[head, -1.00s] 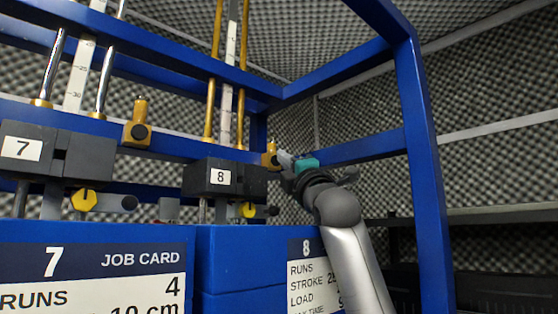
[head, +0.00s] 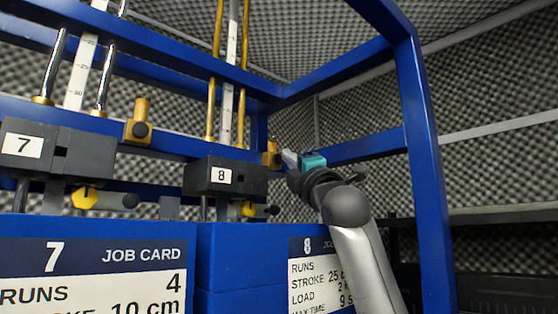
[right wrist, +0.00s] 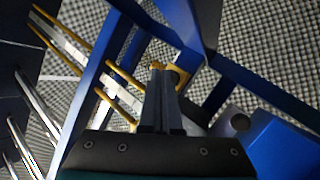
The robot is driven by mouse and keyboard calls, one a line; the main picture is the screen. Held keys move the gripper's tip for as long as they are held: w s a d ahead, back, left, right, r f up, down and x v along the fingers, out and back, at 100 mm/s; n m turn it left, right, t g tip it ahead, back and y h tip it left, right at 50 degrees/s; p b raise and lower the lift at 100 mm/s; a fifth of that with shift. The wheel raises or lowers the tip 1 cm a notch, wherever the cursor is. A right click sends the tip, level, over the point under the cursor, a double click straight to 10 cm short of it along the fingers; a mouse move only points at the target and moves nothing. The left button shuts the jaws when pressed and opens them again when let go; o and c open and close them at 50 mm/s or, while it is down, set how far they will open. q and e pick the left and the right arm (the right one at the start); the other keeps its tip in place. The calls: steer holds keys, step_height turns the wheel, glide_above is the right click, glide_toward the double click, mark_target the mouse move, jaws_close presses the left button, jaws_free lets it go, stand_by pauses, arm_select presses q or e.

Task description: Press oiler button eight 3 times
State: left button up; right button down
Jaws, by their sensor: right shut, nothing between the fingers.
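The oiler of station eight is a small gold block (head: 271,157) on the blue crossbeam, right of the black block labelled 8 (head: 222,176). My right gripper (head: 285,156) is shut and empty, its tips just right of this oiler in the head view. The oiler's dark button is hidden or too small to make out. In the right wrist view, the closed fingers (right wrist: 158,68) point at the gold oiler (right wrist: 179,74), which shows beside and beyond the tips. I cannot tell whether they touch it. My left gripper is out of view.
Oiler seven (head: 137,125), with a dark round button, sits farther left on the beam, near the block labelled 7 (head: 60,150). A blue frame post (head: 428,180) stands right of my arm. Job cards (head: 95,275) face the front below.

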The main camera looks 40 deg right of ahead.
steer(key=s, duration=0.3)
steer(key=s+b, duration=0.1)
steer(key=s, duration=0.1)
steer(key=shift+d, duration=0.25)
stand_by(2.4)
steer(key=shift+s+d, duration=0.15)
steer(key=shift+s, duration=1.85)
steer(key=shift+p, duration=0.3)
steer(key=w+p, duration=0.1)
steer(key=w, duration=0.7)
steer(key=shift+w+a, duration=0.35)
steer(key=shift+w, duration=0.05)
